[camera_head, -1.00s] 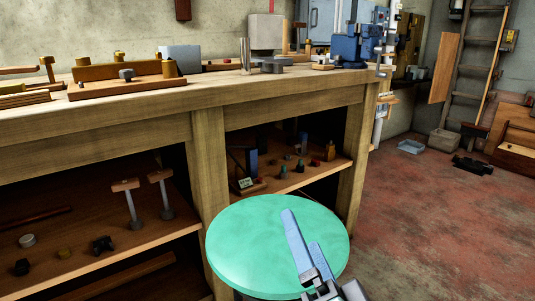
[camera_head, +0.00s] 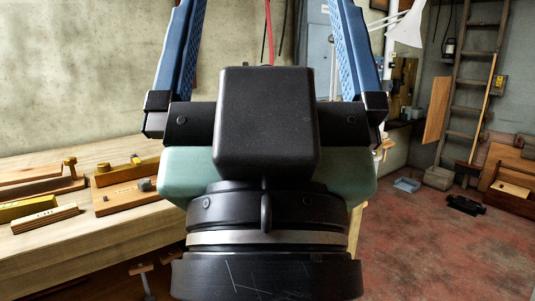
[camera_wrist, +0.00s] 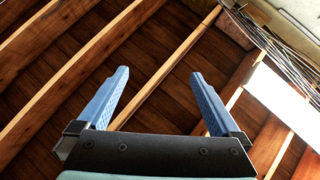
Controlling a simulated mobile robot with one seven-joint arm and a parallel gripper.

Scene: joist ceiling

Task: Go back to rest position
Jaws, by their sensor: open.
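My gripper (camera_head: 262,50) rises large in the middle of the head view, its two blue fingers spread wide and pointing up. The fingertips are cut off by the top edge there. In the wrist view my gripper (camera_wrist: 160,95) is open and empty, with bare wooden ceiling joists (camera_wrist: 100,50) beyond it. The gripper and wrist hide the middle of the scene in the head view.
A wooden workbench (camera_head: 110,235) with wooden blocks (camera_head: 45,218) on it stands at the left. A ladder (camera_head: 478,90) leans by the back wall at the right. The red floor (camera_head: 430,255) at the right is largely clear.

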